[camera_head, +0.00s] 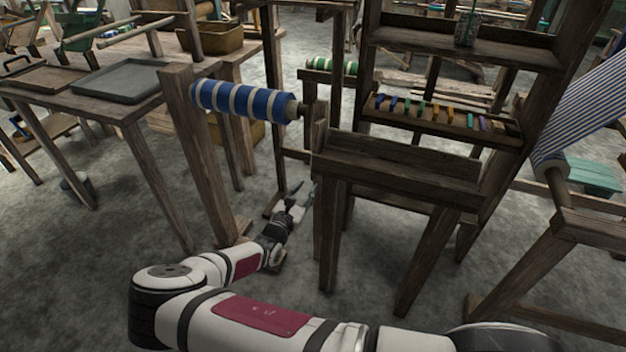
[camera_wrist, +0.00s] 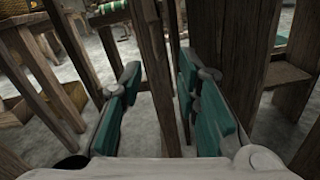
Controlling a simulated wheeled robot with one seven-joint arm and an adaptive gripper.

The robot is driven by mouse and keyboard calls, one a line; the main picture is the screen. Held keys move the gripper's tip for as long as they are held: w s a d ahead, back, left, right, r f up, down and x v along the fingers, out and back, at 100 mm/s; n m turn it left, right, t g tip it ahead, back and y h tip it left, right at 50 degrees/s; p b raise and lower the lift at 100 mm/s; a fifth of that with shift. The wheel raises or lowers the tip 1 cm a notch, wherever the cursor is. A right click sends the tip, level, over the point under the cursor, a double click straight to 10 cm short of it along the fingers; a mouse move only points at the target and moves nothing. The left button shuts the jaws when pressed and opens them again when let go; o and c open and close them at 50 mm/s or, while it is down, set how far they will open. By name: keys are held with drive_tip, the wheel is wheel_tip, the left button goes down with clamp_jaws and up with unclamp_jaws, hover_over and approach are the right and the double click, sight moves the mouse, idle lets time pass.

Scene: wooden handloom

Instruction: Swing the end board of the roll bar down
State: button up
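The roll bar carries a blue and white striped roll (camera_head: 245,102). At its left end stands a tall, slightly leaning wooden board (camera_head: 200,150); its right end meets a shorter upright board (camera_head: 319,130) beside the bench frame. I cannot tell for sure which is the end board. My gripper (camera_head: 299,196) is low, below the roll's right end and left of the bench leg. In the wrist view my gripper (camera_wrist: 155,72) is open, with teal finger pads apart. A wooden upright (camera_wrist: 153,60) shows between the fingers; contact is not visible, and I cannot tell which upright it is.
A wooden bench frame (camera_head: 400,178) with shelves above stands right of my gripper. A table with a grey tray (camera_head: 118,80) is at the left. A striped cloth roll (camera_head: 550,155) is at the far right. Grey floor is open at lower left.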

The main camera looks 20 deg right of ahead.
sight(314, 178)
drive_tip(key=shift+b+x, duration=0.5)
drive_tip(key=shift+x, duration=2.65)
clamp_jaws()
